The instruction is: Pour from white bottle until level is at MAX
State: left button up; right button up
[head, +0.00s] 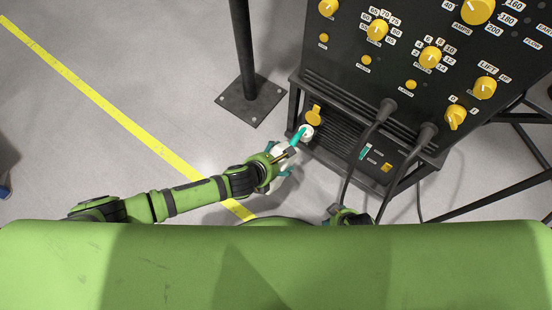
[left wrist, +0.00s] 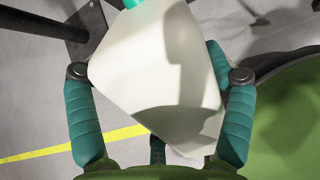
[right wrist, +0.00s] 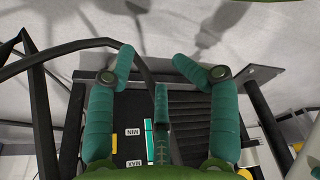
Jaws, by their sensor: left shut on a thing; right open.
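My left gripper (head: 279,166) is shut on the white bottle (left wrist: 160,65), seen close up between its fingers in the left wrist view. The bottle is tilted, and its teal nozzle (head: 299,139) points at the white filler opening (head: 306,133) low on the dark machine. The nozzle tip overlaps the opening; I cannot tell how deep it sits. A yellow cap (head: 314,114) stands beside the opening. A teal level gauge (head: 365,152) is on the lower front. In the right wrist view the gauge (right wrist: 149,140) lies beside MIN and MAX labels; its exact level is unclear. My right gripper (right wrist: 152,58) is open.
The machine's control panel (head: 400,70) has several yellow knobs. Two thick black cables (head: 355,140) hang in front of the lower grille, near my right gripper. A black post on a floor plate (head: 252,100) stands left of the machine. Floor is clear around the yellow line (head: 120,110).

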pick_arm(q)
jog(key=shift+w+d+f+b, duration=0.1)
jog(key=shift+w+f+b, duration=0.1)
jog(key=shift+f+b, duration=0.55)
jog(key=shift+r+t+h+b, duration=0.1)
jog(key=shift+t+h+b, duration=0.2)
jog(key=shift+t+b, duration=0.2)
jog(key=shift+w+f+b, duration=0.1)
jog(key=shift+f+b, duration=0.45)
jog(key=shift+b, duration=0.45)
jog(key=shift+r+t+h, duration=0.2)
jog(key=shift+t+h, duration=0.1)
jog(key=shift+t, duration=0.1)
jog(key=shift+b, duration=0.3)
